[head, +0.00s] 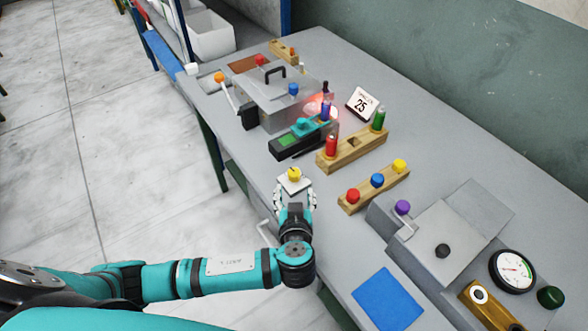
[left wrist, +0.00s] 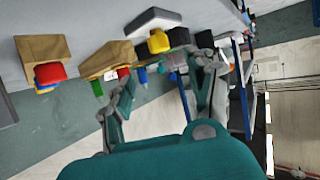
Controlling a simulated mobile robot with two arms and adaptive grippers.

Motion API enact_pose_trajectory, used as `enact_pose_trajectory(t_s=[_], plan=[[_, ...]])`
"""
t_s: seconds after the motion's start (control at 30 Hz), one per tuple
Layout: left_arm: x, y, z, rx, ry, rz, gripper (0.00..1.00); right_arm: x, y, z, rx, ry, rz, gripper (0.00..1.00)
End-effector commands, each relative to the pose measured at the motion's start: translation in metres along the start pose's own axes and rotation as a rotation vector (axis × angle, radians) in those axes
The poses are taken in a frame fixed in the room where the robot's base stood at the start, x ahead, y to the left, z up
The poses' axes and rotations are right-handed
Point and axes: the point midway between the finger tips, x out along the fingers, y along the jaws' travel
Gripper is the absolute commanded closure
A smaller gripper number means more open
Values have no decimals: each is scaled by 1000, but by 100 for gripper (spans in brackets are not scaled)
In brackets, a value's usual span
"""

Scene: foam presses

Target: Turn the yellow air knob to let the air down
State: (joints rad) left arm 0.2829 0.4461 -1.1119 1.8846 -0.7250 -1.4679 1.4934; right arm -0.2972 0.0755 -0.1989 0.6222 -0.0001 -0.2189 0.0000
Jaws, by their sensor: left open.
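The yellow air knob (head: 294,174) is round and sits on a small pale square plate (head: 291,186) near the table's front edge. My left gripper (head: 296,193) is open and empty, with its fingers spread just on the near side of the knob. In the left wrist view the knob (left wrist: 159,41) shows beyond the gap between the left gripper's fingertips (left wrist: 164,68), and no finger appears to touch it. The picture there is turned over, with the plate (left wrist: 152,19) above the knob. My right gripper is not in view.
A wooden rack (head: 374,189) with red, blue and yellow knobs stands right of the plate. Another wooden block (head: 352,149) holds red and green pieces. A green-and-black device (head: 299,139) and a grey press (head: 275,101) stand behind. A pressure gauge (head: 512,270) is at right.

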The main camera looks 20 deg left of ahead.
Motion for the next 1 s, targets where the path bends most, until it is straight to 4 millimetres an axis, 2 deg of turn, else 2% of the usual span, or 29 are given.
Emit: enact_pose_trajectory(t_s=[0.03, 0.3, 0.5, 0.7, 1.0], plan=[[12, -1, -4, 4, 4, -4, 43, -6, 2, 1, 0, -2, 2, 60], [71, -1, -4, 3, 2, -4, 43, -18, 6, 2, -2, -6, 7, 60], [103, 0, -1, 2, -1, -1, 43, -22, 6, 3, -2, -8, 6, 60], [119, 0, 0, 1, -2, 0, 43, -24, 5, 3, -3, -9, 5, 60], [121, 0, 1, 0, -3, 0, 43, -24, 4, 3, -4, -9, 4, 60]])
